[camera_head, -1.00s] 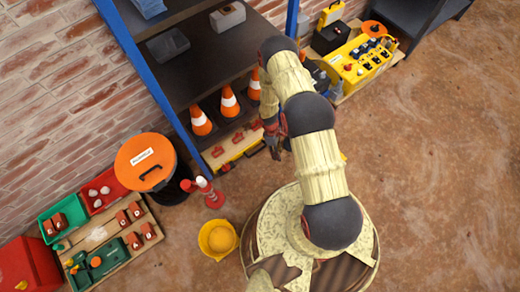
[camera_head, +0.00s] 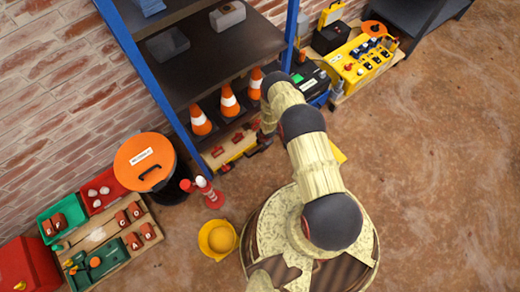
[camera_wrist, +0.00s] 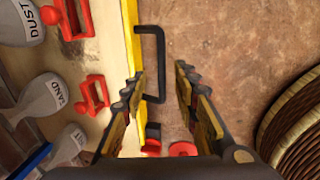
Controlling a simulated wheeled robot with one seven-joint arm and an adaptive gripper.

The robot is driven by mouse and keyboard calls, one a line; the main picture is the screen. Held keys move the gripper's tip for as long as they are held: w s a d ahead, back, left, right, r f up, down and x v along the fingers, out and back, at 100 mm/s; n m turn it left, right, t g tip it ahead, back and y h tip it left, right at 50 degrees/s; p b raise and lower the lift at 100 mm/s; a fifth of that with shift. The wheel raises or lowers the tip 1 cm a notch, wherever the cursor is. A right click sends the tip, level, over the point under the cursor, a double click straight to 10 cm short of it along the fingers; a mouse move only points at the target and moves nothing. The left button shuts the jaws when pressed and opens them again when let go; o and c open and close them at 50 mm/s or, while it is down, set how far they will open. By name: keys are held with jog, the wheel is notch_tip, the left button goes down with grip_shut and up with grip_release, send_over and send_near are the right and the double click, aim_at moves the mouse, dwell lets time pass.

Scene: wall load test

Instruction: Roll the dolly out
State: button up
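The dolly, a low wooden deck with a yellow front edge and red clamps (camera_head: 238,146), sits on the floor under the shelf. In the wrist view its pale deck (camera_wrist: 112,50) fills the left side, with a black U-shaped handle (camera_wrist: 158,62) standing out from the yellow edge. My gripper (camera_wrist: 158,82) is open, its fingers pointing at the handle, with the handle's lower part showing between them. No contact is clear. In the head view the gripper (camera_head: 264,139) is at the dolly's right end, partly hidden by my arm.
Grey sacks (camera_wrist: 48,97) marked DUST and SAND lie beside the clamps. Orange cones (camera_head: 229,103) stand on the blue-framed shelf (camera_head: 150,75) above. The brown floor (camera_head: 430,180) to the right is clear.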

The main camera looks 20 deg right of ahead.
aim_at(260, 149)
jog(key=f+b, duration=0.1)
jog(key=f, duration=0.1)
jog(key=f+b, duration=0.1)
jog(key=f, duration=0.1)
jog(key=w+f+b, duration=0.1)
jog(key=f, duration=0.1)
jog(key=shift+a+f+b, duration=0.2)
jog(key=shift+f+b, duration=0.15)
jog(key=shift+f, duration=0.05)
jog(key=shift+c, duration=0.4)
grip_shut()
